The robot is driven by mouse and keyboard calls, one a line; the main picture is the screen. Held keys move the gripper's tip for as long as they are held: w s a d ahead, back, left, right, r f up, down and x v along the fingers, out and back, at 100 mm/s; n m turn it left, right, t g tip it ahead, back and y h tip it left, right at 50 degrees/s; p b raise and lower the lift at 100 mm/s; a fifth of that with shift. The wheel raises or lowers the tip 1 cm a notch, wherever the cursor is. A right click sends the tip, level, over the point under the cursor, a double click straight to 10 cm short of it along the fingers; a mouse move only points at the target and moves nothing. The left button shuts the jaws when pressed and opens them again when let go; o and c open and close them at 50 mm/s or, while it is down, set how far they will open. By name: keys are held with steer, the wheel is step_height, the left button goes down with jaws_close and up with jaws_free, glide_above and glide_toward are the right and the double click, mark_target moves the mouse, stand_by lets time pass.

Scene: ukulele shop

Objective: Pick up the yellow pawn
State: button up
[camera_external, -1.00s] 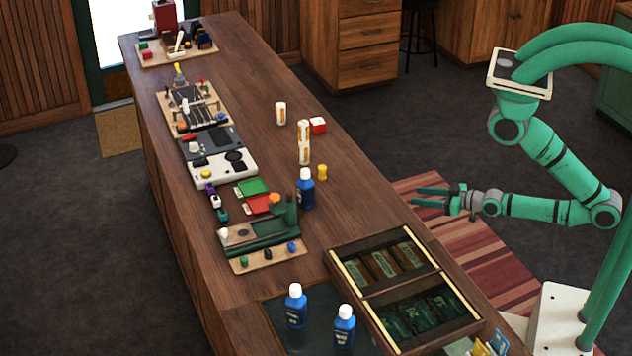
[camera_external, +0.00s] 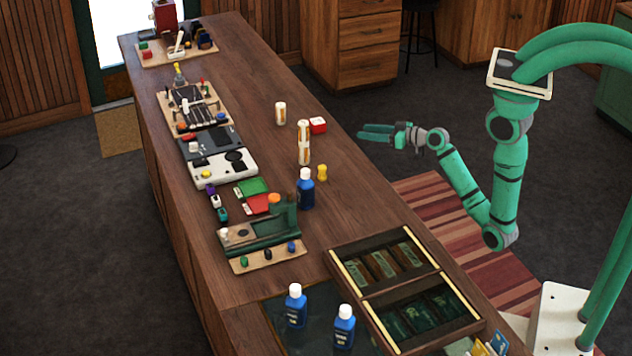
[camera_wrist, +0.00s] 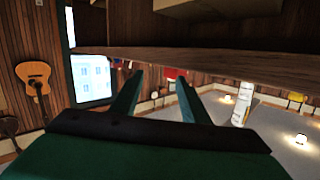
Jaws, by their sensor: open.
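The yellow pawn (camera_external: 322,172) stands on the wooden counter, right of the blue bottle and near the counter's right edge. In the wrist view, which looks upside down, a small yellow thing (camera_wrist: 297,97) at the far right seems to be the pawn. My gripper (camera_external: 361,132) is open and empty, out by the counter's right side, up and to the right of the pawn in the picture. Its two fingers (camera_wrist: 160,78) show apart in the wrist view, with the pawn well to their right.
Another white-and-orange cylinder (camera_external: 280,113) is farther back. A two-part case (camera_external: 405,290) lies toward the counter's front. The counter right of the pawn is clear.

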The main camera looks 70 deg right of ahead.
mark_target(322, 170)
steer(key=w+r+n+y, duration=0.2)
steer(key=w+r, duration=0.2)
steer(key=r, duration=0.3)
steer(key=a+n+g+y, duration=0.1)
steer(key=a+n+y, duration=0.1)
steer(key=a, duration=0.2)
steer(key=a+r+n+g+y, duration=0.1)
steer(key=a+n+y, duration=0.1)
steer(key=a, duration=0.3)
steer(key=a+n+g+y, duration=0.2)
steer(key=a+n+y, duration=0.1)
steer(key=a, duration=0.2)
steer(key=shift+s+r, duration=0.15)
steer(key=shift+s, duration=0.05)
steer(key=s+a+n+g, duration=0.1)
steer(key=a, duration=0.1)
steer(key=s+a+f+n+g+y, duration=0.1)
steer(key=a, duration=0.2)
steer(key=a+f+n+g+y, duration=0.1)
steer(key=a, duration=0.1)
steer(key=shift+s+a+f, duration=0.15)
steer(key=shift+s+f, duration=0.1)
steer(key=shift+s, duration=0.15)
steer(key=shift+g, duration=0.3)
steer(key=x, duration=0.4)
steer(key=shift+a+f, duration=0.1)
steer(key=shift+a, duration=0.2)
steer(key=shift+x, duration=3.15)
steer(key=shift+w+d, duration=0.15)
jaws_close()
